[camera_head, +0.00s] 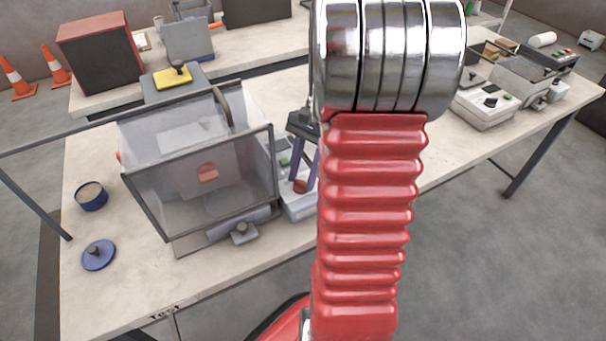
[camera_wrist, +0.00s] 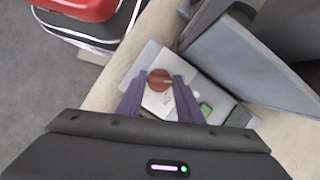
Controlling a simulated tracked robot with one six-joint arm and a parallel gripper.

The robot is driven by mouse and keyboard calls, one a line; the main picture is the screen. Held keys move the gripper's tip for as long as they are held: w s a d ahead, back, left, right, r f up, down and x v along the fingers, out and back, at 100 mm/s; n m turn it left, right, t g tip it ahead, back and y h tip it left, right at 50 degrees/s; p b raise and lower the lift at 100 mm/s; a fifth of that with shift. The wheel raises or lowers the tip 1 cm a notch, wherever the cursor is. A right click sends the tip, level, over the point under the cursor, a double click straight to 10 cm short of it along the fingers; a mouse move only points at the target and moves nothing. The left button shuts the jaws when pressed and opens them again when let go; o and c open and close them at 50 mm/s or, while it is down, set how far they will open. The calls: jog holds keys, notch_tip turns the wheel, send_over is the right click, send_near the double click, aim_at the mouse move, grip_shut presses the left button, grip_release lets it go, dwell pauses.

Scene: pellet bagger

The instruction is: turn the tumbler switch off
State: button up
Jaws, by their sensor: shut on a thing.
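A pale control box (camera_head: 300,208) stands on the bench at the right side of the clear-walled machine, and its sloped face shows in the wrist view (camera_wrist: 150,58). A red-brown round part (camera_wrist: 159,79) sits on that face with a small pale lever at its middle; I take it for the tumbler switch. Its red edge also shows in the head view (camera_head: 300,187). My gripper (camera_wrist: 159,84) has its two purple fingers on either side of this part, shut on it. The fingertips also show in the head view (camera_head: 304,178). Which way the lever leans is unclear.
A green button (camera_wrist: 206,108) and a dark display (camera_wrist: 239,117) are beside the switch. The clear-walled machine (camera_head: 205,160) stands close on the left. A blue pot (camera_head: 91,196) and a blue lid (camera_head: 98,255) lie further left. Another control box (camera_head: 483,108) is at the right.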

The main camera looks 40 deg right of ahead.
jog(key=shift+w+n, duration=0.1)
jog(key=shift+n, duration=0.4)
jog(key=o, duration=1.1)
jog(key=shift+r, duration=0.15)
jog(key=v, duration=1.3)
jog(key=shift+w+r, duration=0.2)
jog(key=shift+r, duration=0.05)
jog(key=shift+s, duration=0.1)
